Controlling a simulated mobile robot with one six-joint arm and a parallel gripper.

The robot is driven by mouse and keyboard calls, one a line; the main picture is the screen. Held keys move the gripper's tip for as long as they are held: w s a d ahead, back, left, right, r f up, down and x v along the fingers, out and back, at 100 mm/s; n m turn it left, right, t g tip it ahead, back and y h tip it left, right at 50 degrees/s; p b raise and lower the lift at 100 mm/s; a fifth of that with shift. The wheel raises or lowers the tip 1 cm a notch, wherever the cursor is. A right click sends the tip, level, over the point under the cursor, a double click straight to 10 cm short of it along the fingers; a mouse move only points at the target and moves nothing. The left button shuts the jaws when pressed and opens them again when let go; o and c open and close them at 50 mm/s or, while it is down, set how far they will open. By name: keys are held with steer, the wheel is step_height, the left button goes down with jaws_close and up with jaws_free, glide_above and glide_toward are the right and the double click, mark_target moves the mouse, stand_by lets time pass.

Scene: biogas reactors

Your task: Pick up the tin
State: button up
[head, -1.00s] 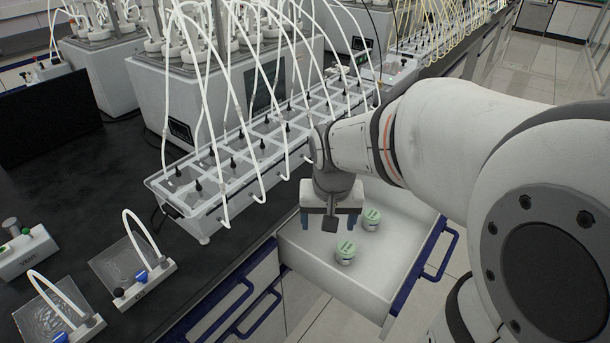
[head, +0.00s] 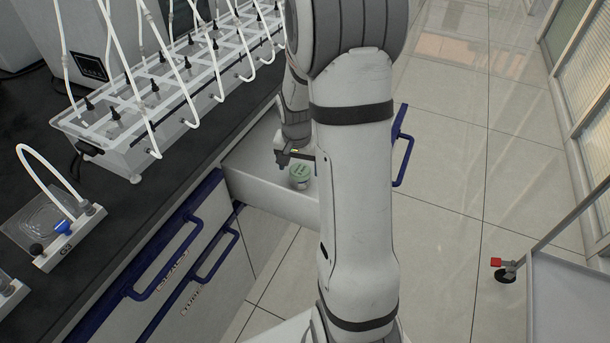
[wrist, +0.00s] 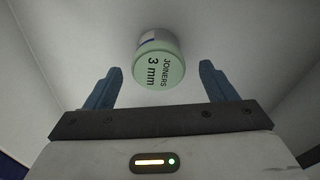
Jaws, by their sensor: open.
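A tin with a pale green lid (head: 300,175) sits in the open white drawer (head: 262,192) in the head view. In the wrist view the tin (wrist: 158,62) is centred ahead of my gripper, and its lid reads "JOINERS 3 mm". My gripper (wrist: 160,68) is open, with its blue fingers spread to either side of the tin in the picture. The tin appears beyond the fingertips, and I see no contact. In the head view my gripper (head: 292,157) is low over the drawer, partly hidden by my arm, which also covers much of the drawer.
A black bench (head: 120,215) with a clear reactor trough (head: 135,110) and white tubes lies to the left. Blue handles (head: 165,265) stick out from the cabinet front. A tiled floor (head: 470,200) is open at right, with a white-panelled frame (head: 570,300) at lower right.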

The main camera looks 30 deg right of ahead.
mark_target(299, 170)
step_height(299, 170, down, 3)
steer(key=shift+w+d+f+b, duration=0.1)
steer(key=shift+d+f+b, duration=0.1)
steer(key=shift+b, duration=0.1)
steer(key=shift+a, duration=0.1)
steer(key=c, duration=1.1)
